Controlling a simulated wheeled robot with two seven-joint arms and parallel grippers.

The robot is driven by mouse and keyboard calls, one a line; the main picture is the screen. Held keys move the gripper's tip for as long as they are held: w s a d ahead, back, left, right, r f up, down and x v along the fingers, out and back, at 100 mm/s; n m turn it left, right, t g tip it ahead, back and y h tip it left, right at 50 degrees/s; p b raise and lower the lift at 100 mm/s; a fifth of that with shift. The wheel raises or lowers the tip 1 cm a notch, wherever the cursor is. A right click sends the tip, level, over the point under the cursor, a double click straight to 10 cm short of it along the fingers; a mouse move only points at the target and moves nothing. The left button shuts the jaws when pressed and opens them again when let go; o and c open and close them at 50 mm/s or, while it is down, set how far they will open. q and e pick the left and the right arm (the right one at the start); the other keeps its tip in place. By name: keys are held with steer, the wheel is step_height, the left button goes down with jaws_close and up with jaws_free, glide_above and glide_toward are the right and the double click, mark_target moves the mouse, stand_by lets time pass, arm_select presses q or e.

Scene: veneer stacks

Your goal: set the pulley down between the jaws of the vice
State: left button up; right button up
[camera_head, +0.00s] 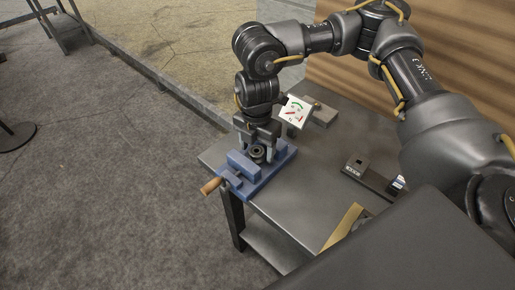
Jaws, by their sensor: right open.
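A blue vice (247,184) with a wooden handle (211,186) stands at the left corner of the dark metal table. The pulley (257,152), a small dark round part, is between the vice's jaws. My right gripper (258,146) points down over the vice with its fingers around the pulley, and it is open. Whether the pulley rests fully on the vice's bed is hidden by the fingers and jaws. My left gripper is not in view.
A dark block-shaped tool (368,174) lies at the right and a brass-coloured strip (343,226) near the front. The table's middle is clear.

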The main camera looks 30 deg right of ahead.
step_height(320, 180, up, 10)
steer(key=shift+b, duration=0.3)
